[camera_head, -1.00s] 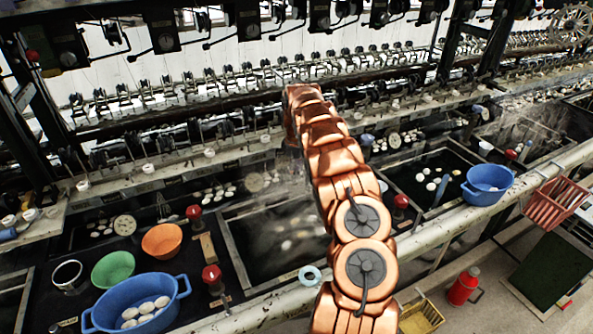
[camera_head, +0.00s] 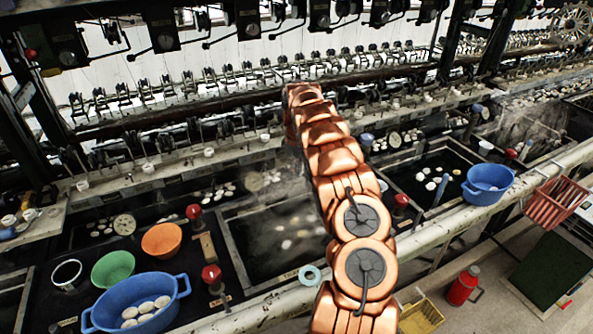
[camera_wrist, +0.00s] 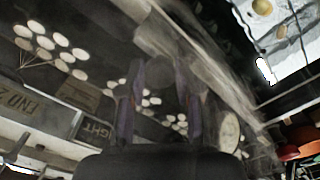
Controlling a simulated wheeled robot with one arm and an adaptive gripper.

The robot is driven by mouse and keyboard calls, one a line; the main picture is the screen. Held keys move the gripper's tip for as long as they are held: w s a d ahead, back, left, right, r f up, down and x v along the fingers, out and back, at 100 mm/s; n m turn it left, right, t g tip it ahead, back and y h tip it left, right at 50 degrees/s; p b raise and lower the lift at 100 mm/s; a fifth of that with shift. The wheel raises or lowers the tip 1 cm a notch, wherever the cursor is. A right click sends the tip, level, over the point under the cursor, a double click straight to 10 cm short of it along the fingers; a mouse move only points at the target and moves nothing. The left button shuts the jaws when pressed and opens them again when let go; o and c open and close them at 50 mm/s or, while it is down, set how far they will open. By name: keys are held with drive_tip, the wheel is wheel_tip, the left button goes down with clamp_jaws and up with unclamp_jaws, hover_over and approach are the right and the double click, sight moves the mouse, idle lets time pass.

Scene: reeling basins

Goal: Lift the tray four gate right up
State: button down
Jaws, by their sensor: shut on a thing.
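My gripper (camera_wrist: 160,105) shows in the wrist view as two dark purplish fingers on either side of a dim grey piece (camera_wrist: 160,74). It is shut on this piece, which I take for the tray four gate right; its shape is blurred and mostly hidden. In the head view my copper arm reaches to the back of the basins and hides the gripper and the gate.
A steaming basin (camera_head: 233,236) lies left of my arm and another basin (camera_head: 398,174) lies right. Blue tubs stand at left (camera_head: 172,311) and right (camera_head: 488,185). A pale rail (camera_head: 440,232) runs along the front. The reeling frame stands behind.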

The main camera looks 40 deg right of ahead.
wheel_tip(320, 180, up, 5)
drive_tip(key=shift+f+b, duration=0.15)
drive_tip(key=shift+b, duration=0.35)
drive_tip(key=c, duration=0.8)
unclamp_jaws()
drive_tip(key=shift+f, duration=0.1)
wheel_tip(320, 180, up, 8)
drive_tip(key=shift+f, duration=0.2)
